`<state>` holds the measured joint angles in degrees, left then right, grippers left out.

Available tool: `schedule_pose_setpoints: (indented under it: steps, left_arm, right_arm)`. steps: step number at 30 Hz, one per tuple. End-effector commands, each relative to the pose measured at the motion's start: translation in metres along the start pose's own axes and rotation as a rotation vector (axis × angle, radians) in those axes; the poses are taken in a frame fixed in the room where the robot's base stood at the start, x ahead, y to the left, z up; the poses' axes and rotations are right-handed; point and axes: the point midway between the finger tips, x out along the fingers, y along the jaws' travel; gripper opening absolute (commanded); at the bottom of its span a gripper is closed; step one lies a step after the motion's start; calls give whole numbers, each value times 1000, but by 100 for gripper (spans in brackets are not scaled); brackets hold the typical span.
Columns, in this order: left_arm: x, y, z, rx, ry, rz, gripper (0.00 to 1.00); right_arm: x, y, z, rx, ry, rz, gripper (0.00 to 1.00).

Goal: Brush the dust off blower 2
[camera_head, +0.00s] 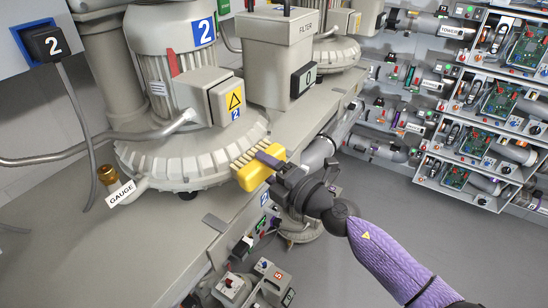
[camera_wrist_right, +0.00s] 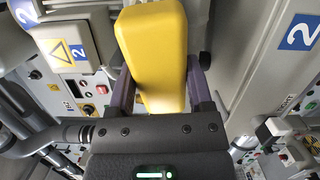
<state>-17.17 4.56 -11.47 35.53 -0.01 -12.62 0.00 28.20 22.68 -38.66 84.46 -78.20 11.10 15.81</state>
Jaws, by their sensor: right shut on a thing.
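Blower 2 (camera_head: 190,157) is a beige ribbed round housing with a tall motor on top and a blue "2" label, standing on a bench. My right gripper (camera_head: 270,163) is shut on a yellow brush (camera_head: 250,178), which is at the right front rim of the blower. Its pale bristles face the housing; I cannot tell whether they touch it. In the right wrist view the brush's yellow body (camera_wrist_right: 152,45) sits between the two purple-grey fingers. I cannot make out dust on the blower. My left gripper is not in view.
A brass fitting tagged GAUGE (camera_head: 107,175) sticks out at the blower's left. A box labelled FILTER (camera_head: 279,60) stands behind right. A grey hose (camera_head: 90,158) runs in from the left. Racks with circuit boards (camera_head: 499,100) stand at the right. The floor between is clear.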

Motion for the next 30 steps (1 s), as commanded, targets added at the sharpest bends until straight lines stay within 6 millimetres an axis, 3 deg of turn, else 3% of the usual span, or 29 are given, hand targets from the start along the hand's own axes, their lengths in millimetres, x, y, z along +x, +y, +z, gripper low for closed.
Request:
schedule_pose_setpoints:
  steps: [16,25,30]
  left_arm:
    - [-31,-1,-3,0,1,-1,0]
    - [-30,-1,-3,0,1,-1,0]
    - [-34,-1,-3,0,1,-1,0]
  right_arm:
    - [-1,8,-47,1,2,1,19]
    - [-2,6,-49,0,0,0,19]
    - [-21,6,-48,1,-1,-1,19]
